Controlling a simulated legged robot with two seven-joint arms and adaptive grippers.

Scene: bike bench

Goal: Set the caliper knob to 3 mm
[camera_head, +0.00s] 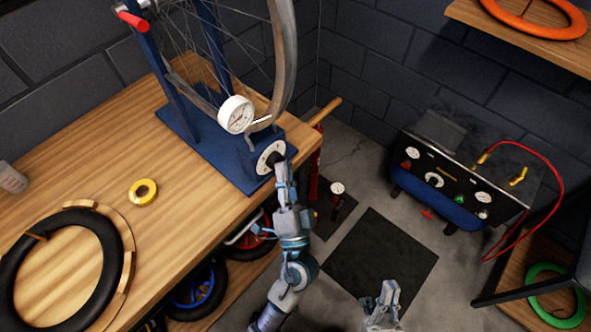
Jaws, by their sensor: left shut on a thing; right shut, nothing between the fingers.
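The caliper knob sits on the front end of the blue truing stand (186,135), with a round white dial plate (265,161) around it. My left gripper (279,165) is at this plate and shut on the knob, which it mostly hides. A white dial gauge (236,114) stands just above, beside the wheel rim (286,50); its reading and the plate's marks are too small to read. My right gripper (388,294) is shut and empty, low in the picture over the floor, away from the bench.
The wooden bench (180,235) carries a yellow tape roll (143,192) and a black tyre (110,262). A blue and black machine (450,180) with a red hose stands at right. A floor pump (337,190) stands beyond my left arm. Floor around my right gripper looks clear.

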